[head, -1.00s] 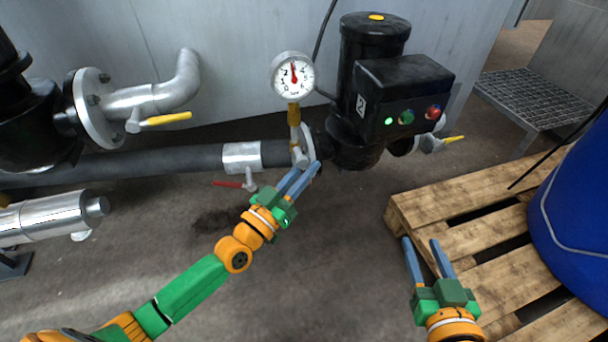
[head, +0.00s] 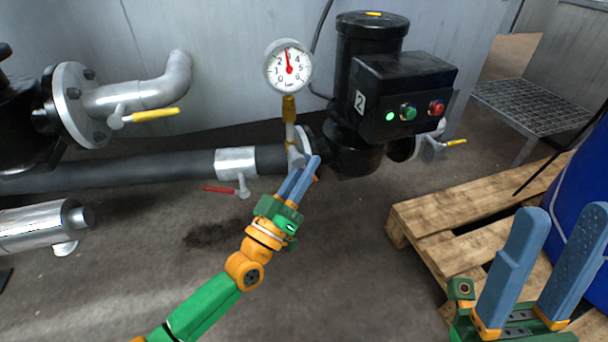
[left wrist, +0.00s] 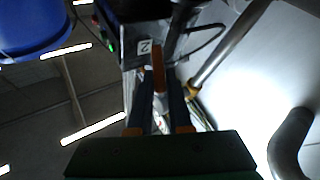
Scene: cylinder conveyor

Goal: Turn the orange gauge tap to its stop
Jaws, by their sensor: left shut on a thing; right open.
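The orange gauge tap is mostly hidden behind my left fingers in the head view; only a small orange bit (head: 316,179) shows beside the fingertips. In the left wrist view its long orange handle (left wrist: 158,68) lies between the two fingers. My left gripper (head: 302,170) is shut on this handle, just below the gauge's stem on the pipe; it also shows in the left wrist view (left wrist: 161,82). The round white gauge (head: 288,66) stands above, its red needle pointing nearly straight up. My right gripper (head: 563,218) is open and empty at the lower right.
A black pump with a button box (head: 402,92) stands right of the gauge. A red-handled valve (head: 232,189) and a yellow-handled valve (head: 150,115) are to the left. A wooden pallet (head: 430,217) with a blue drum (head: 575,178) is at the right. The floor in front is clear.

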